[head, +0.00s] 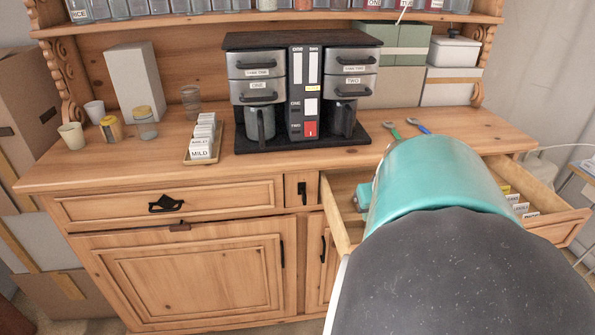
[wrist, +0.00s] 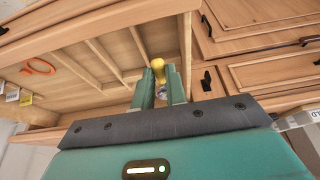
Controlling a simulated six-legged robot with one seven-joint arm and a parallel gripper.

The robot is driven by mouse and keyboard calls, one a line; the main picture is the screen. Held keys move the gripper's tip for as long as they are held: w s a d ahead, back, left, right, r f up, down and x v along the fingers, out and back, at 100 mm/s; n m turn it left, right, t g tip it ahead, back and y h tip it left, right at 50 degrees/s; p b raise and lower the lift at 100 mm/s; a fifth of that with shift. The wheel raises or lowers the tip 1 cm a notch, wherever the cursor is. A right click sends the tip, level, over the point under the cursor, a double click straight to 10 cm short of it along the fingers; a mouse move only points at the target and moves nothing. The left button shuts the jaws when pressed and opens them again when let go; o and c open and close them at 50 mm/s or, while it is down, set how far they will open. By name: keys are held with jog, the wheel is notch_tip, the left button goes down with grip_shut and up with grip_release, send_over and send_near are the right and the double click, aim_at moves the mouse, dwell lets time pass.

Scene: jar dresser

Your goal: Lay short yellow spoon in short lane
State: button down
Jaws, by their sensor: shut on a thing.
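My gripper (wrist: 160,86) is shut on a yellow spoon (wrist: 157,68); its rounded yellow end shows just past the fingertips. The spoon is over the open drawer (wrist: 60,30), near its edge on the right in the wrist view. The drawer has wooden dividers (wrist: 105,60) forming several lanes. White label cards (wrist: 25,100) stand at one end, and they also show in the head view (head: 520,207). I cannot tell which lane is the short one. In the head view my arm hides the spoon and most of the drawer (head: 341,222).
An orange loop-shaped thing (wrist: 40,66) lies in the drawer. A green spoon (head: 392,131) and a blue one (head: 418,126) lie on the dresser top (head: 300,170). A coffee machine (head: 303,90), a label tray (head: 203,140), cups and jars stand behind and left.

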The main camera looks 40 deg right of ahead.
jog(key=shift+s+d+f, duration=0.1)
jog(key=shift+f, duration=0.4)
jog(key=shift+a+f, duration=0.2)
jog(key=shift+f, duration=0.1)
jog(key=shift+d+f, duration=0.15)
jog(key=shift+f, duration=3.15)
jog(key=c, duration=1.3)
grip_release()
jog(key=shift+c, duration=0.2)
